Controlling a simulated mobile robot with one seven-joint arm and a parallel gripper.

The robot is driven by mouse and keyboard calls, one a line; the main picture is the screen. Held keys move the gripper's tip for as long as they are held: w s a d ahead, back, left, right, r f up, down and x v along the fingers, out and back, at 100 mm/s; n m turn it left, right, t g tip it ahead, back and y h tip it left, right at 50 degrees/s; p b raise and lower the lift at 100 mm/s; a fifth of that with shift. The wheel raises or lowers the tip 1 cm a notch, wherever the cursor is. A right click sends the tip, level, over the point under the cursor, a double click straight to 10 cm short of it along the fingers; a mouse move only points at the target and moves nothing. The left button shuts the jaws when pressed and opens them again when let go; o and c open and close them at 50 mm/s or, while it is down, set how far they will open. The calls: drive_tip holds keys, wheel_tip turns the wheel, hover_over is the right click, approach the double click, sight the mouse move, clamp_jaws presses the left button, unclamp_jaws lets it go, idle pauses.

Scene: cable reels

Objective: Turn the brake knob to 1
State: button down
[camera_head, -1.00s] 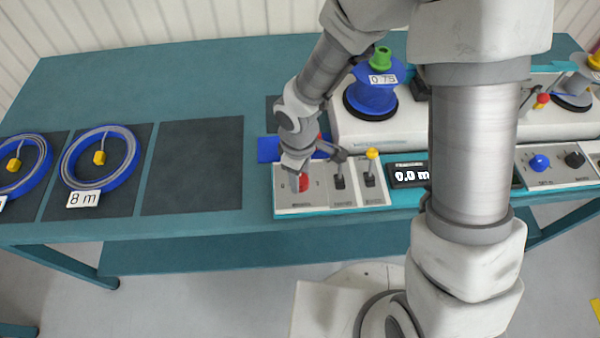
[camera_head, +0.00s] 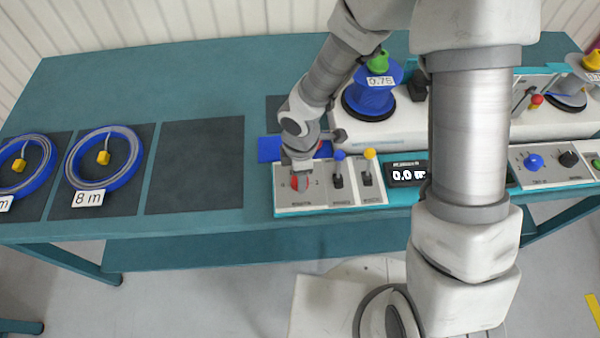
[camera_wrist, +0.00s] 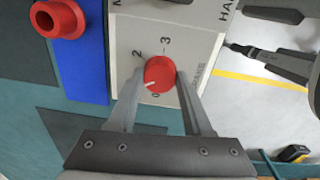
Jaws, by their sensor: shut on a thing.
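The red brake knob (camera_wrist: 160,74) sits on a pale panel (camera_wrist: 125,22) in the wrist view. The fingers of my gripper (camera_wrist: 161,80) are shut on it from both sides. A white mark on the knob points to the lower left, between the printed 0 and 2. The 3 is above the knob; a 1 cannot be seen, and my left finger covers part of that side. In the head view my gripper (camera_head: 299,172) points down at the panel's left end, with the red knob (camera_head: 295,184) partly hidden beneath it.
Blue-tipped (camera_head: 338,172) and yellow-tipped (camera_head: 369,168) levers stand close right of the knob. A display (camera_head: 407,174) reads 0.0 m. A blue reel (camera_head: 372,92) stands behind. A red cylindrical part on a blue block (camera_wrist: 92,60) lies beside the panel. Coils lie on the left; a dark mat (camera_head: 196,165) is empty.

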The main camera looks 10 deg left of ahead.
idle(0.4)
drive_tip(key=shift+c, duration=1.6)
unclamp_jaws()
wheel_tip(320, 180, up, 18)
drive_tip(key=p, duration=0.5)
drive_tip(key=shift+s+f, duration=0.25)
drive_tip(key=shift+s, duration=0.05)
drive_tip(key=shift+d, duration=0.1)
